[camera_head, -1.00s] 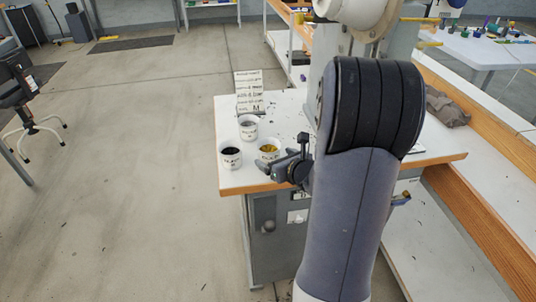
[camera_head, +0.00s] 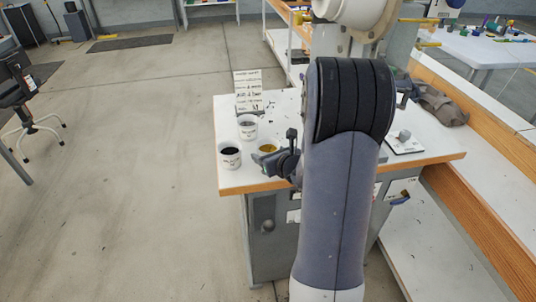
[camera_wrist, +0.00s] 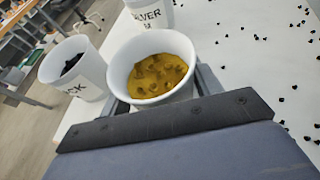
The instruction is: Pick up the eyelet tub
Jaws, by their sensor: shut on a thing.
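A white tub of gold-yellow eyelets (camera_wrist: 182,92) stands upright between the fingers of my gripper (camera_wrist: 163,93) in the wrist view. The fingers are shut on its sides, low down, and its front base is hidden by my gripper. In the head view the same tub (camera_head: 268,146) shows only its top behind my gripper (camera_head: 268,160), at the front of the white bench top. A tub with black contents (camera_head: 230,160) stands to its left, and a tub with grey contents (camera_head: 247,133) stands behind. Both are apart from my gripper.
A lettered card (camera_head: 248,93) stands at the back left of the bench (camera_head: 232,185). Small dark bits lie scattered on the top, seen in the wrist view (camera_wrist: 262,38). A pale plate with a grey knob (camera_head: 404,142) lies at the right. The floor to the left is open.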

